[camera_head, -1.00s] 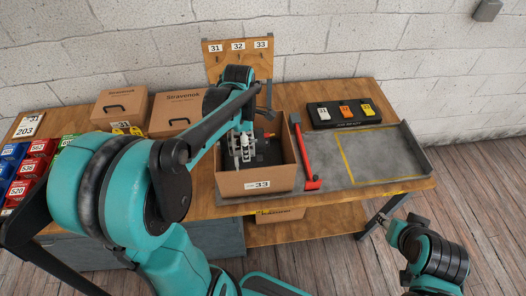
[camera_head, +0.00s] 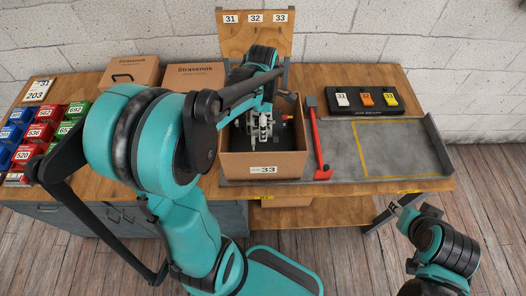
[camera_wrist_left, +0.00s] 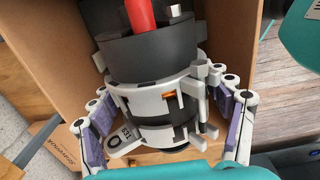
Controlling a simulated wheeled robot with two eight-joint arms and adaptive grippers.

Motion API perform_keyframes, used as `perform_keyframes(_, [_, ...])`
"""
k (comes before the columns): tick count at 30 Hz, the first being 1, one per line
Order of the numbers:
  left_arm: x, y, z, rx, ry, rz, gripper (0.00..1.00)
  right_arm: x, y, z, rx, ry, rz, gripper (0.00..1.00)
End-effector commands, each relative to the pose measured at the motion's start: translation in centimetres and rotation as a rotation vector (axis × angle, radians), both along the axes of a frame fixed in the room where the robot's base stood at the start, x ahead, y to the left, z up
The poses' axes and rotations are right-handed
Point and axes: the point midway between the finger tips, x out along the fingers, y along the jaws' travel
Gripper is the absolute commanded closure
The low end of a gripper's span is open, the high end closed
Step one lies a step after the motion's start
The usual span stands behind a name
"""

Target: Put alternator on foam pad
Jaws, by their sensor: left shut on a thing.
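The alternator (camera_wrist_left: 160,100), a silver-white and black cylinder with a small tag, fills the middle of the left wrist view. My left gripper (camera_wrist_left: 168,112) has one finger on each side of it and is shut on it. In the head view this gripper (camera_head: 263,130) is inside the open cardboard box marked 33 (camera_head: 263,169), and the alternator is mostly hidden there.
A grey tray (camera_head: 390,150) with a yellow outline has free room. A black holder (camera_head: 365,101) with coloured tags stands behind it. Closed cartons (camera_head: 130,75) and coloured bins (camera_head: 35,130) are at the left.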

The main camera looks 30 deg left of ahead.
Motion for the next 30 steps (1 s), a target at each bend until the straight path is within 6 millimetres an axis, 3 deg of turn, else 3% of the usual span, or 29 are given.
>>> perform_keyframes(15, [0.0, 0.0, -6.4, -0.001, 0.001, 0.000, 0.82, 0.0, 0.0, -2.4, 0.000, 0.000, 0.000, 0.60])
perform_keyframes(23, [0.0, 0.0, -7.6, -0.001, 0.001, 0.000, 0.82, 0.0, 0.0, -2.7, 0.000, 0.000, 0.000, 0.60])
perform_keyframes(30, [0.0, 0.0, -10.2, -0.001, 0.001, 0.000, 0.82, 0.0, 0.0, -3.5, 0.000, 0.000, 0.000, 0.60])
